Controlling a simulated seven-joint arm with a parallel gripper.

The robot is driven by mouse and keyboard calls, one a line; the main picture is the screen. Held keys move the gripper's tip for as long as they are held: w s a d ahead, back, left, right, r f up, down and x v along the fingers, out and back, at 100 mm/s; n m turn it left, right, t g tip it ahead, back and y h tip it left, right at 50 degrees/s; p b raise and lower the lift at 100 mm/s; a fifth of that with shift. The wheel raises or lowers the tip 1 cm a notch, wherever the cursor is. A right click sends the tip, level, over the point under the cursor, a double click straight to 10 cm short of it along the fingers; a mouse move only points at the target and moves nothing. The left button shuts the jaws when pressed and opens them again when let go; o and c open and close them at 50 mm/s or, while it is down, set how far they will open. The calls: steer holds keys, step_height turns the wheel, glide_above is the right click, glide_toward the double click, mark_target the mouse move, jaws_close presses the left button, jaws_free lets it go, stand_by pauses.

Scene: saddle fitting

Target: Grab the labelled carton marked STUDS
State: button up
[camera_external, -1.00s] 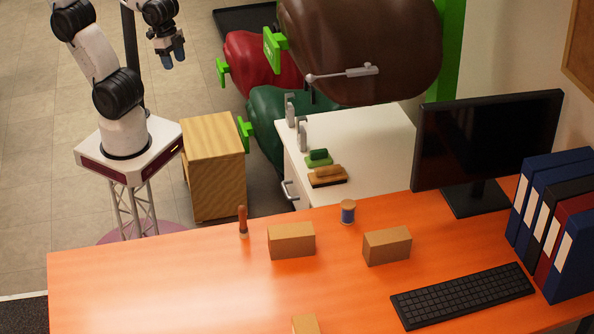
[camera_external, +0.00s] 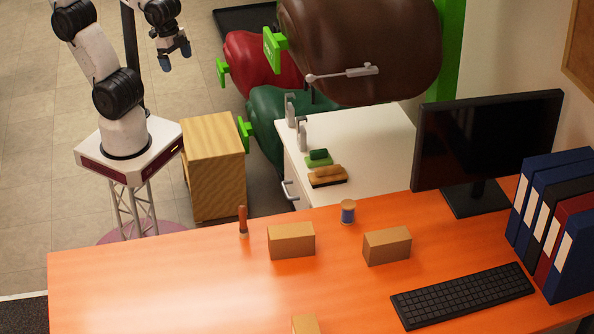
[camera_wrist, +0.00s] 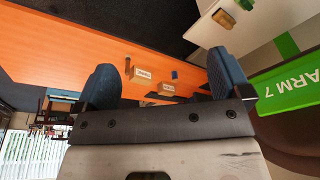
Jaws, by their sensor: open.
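Three brown cartons lie on the orange desk: one left of centre (camera_external: 291,242), one right of it (camera_external: 386,247), and one cut off by the bottom edge (camera_external: 305,325). In the external view no lettering shows on them. The wrist view shows two cartons (camera_wrist: 140,76) (camera_wrist: 166,89) with pale labels, too small to read, so I cannot tell which is marked STUDS. My gripper (camera_external: 176,57) is open and empty, high and well away from the desk, at the upper left. Its two blue fingers also show spread in the wrist view (camera_wrist: 162,65).
On the desk (camera_external: 150,290) are an upright brown-handled tool (camera_external: 242,222), a blue spool (camera_external: 347,212), a keyboard (camera_external: 462,295), a monitor (camera_external: 485,140) and binders (camera_external: 560,215). A white cabinet (camera_external: 375,145) with brushes stands behind. The desk's left part is clear.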

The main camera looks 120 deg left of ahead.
steer(key=w+d+f+m+y, duration=0.1)
steer(key=w+m+y, duration=0.4)
steer(key=w, duration=1.6)
steer(key=w+f+m+y, duration=0.2)
steer(key=w+m, duration=0.6)
steer(key=w, duration=1.3)
steer(key=w+d+f+m+t+y, duration=0.1)
steer(key=w+d+f+m+t, duration=0.15)
steer(key=w+f, duration=0.45)
steer(key=w+d+f+m+t+y, duration=0.1)
steer(key=w+d+f+m, duration=0.25)
steer(key=w, duration=0.75)
steer(key=m+t, duration=0.4)
steer(key=m, duration=0.4)
glide_toward(379, 237)
steer(key=w+a, duration=0.1)
steer(key=w, duration=0.1)
steer(key=shift+a+f, duration=0.15)
steer(key=shift+f, duration=0.25)
steer(key=shift+a, duration=0.1)
steer(key=shift+x, duration=1.2)
steer(key=shift+f, duration=0.1)
